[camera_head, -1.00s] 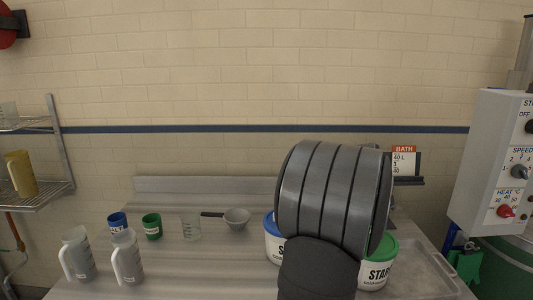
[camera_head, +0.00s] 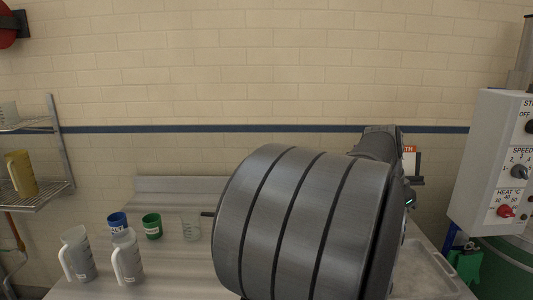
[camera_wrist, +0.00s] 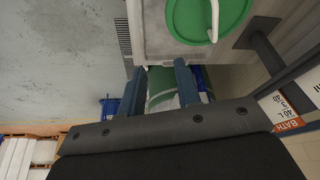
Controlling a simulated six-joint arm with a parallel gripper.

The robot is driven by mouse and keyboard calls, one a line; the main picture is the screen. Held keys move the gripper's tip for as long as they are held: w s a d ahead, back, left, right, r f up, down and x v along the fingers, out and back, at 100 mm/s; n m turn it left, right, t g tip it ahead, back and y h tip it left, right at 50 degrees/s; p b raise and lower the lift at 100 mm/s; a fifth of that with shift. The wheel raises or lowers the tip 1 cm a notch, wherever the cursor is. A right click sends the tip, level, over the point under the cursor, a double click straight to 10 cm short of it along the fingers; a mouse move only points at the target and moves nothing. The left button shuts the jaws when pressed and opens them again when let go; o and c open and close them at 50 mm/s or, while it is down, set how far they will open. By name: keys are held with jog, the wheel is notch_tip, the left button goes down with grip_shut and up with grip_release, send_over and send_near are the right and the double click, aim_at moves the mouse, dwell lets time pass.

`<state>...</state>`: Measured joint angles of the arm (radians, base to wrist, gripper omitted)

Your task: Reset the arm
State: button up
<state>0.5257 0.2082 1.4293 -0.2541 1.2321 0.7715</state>
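My arm (camera_head: 300,225) fills the lower middle of the head view, with a large grey ribbed link close to the camera and a darker wrist part behind it at upper right. The fingers are hidden in the head view. In the wrist view my gripper (camera_wrist: 161,88) shows two blue-grey fingers standing apart with a gap between them. Nothing appears held; a green and white surface shows beyond the gap.
A control box (camera_head: 490,165) is at right, a wire shelf (camera_head: 45,196) at left. A tray (camera_head: 432,272) lies at bench right.

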jog(key=s+a+m+g, duration=0.1)
jog(key=s+a+m, duration=0.2)
jog(key=a, duration=1.1)
jog(key=shift+s+f+h, duration=0.3)
jog(key=shift+s, duration=0.15)
jog(key=shift+a, duration=0.1)
